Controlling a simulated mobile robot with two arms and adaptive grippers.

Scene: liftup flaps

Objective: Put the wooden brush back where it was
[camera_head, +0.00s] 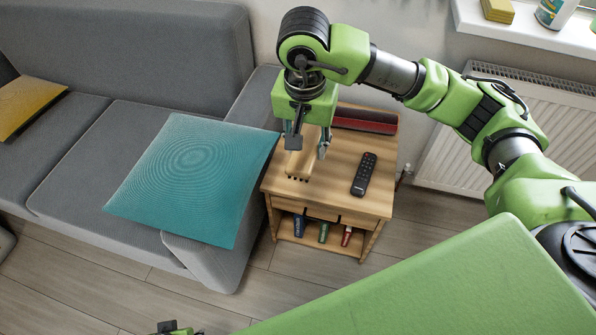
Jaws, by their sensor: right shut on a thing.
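The wooden brush (299,167) is a pale wooden block at the left part of the small side table's (336,182) top. My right gripper (307,148) points down over the table and is shut on the brush. The fingers hide part of the brush. I cannot tell whether the brush touches the tabletop or hangs just above it. My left gripper (176,329) shows only as a small piece at the bottom edge, and its fingers cannot be made out.
A black remote (364,174) lies on the table, right of the brush. A dark red object (364,119) lies along the table's back. Several small coloured items stand on the lower shelf. A sofa with a teal cushion (192,180) is at left, a radiator (500,125) at right.

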